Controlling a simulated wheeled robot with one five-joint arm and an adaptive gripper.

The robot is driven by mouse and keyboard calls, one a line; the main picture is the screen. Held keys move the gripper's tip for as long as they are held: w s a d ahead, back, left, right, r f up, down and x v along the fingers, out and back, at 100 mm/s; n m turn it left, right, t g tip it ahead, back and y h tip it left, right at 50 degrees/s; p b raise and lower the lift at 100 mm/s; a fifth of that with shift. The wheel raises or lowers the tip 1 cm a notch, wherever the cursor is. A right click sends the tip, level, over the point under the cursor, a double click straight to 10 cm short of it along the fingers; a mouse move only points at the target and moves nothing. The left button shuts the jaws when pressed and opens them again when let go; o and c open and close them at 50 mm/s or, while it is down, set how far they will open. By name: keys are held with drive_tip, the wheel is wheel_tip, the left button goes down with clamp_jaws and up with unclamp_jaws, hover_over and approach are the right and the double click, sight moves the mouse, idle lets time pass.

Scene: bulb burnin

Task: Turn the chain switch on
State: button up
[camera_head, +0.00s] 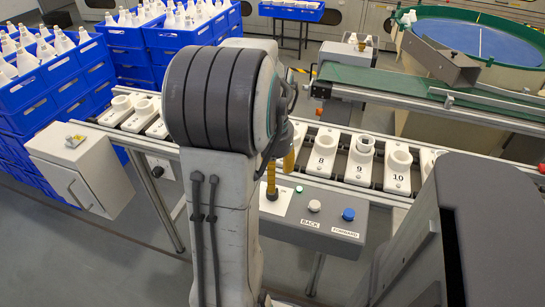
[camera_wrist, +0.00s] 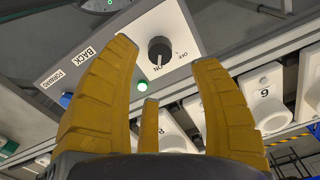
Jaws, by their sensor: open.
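The chain switch (camera_wrist: 159,50) is a black round knob on a light panel plate (camera_wrist: 190,30), with ON and OFF printed beside it. A small pale mark shows on the knob near the ON side, but its exact setting is too small to tell. My gripper (camera_wrist: 167,52) is open, with its yellow fingers spread and the knob beyond the gap between the tips. Nothing is between the fingers.
A green light (camera_wrist: 142,86) sits beside the knob. The panel also has a white BACK button (camera_head: 314,206) and a blue FORWARD button (camera_head: 348,214). Numbered white holders (camera_head: 324,148) line the conveyor behind. A grey box (camera_head: 90,170) and blue crates (camera_head: 50,90) stand left.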

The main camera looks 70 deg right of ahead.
drive_tip(key=shift+r, duration=2.85)
drive_tip(key=w+a+n+t, duration=0.1)
drive_tip(key=w+a+n, duration=0.9)
drive_tip(key=w+a, duration=0.5)
drive_tip(key=s+a+f+n+t, duration=0.1)
drive_tip(key=a+f+n, duration=0.1)
drive_tip(key=a+n, duration=0.55)
drive_tip(key=s+a+f+n+t, duration=0.1)
drive_tip(key=a+n, duration=0.3)
drive_tip(key=a, duration=0.6)
wheel_tip(320, 180, up, 14)
drive_tip(key=p, duration=1.3)
drive_tip(key=shift+r+m, duration=0.15)
drive_tip(key=shift+m, duration=0.2)
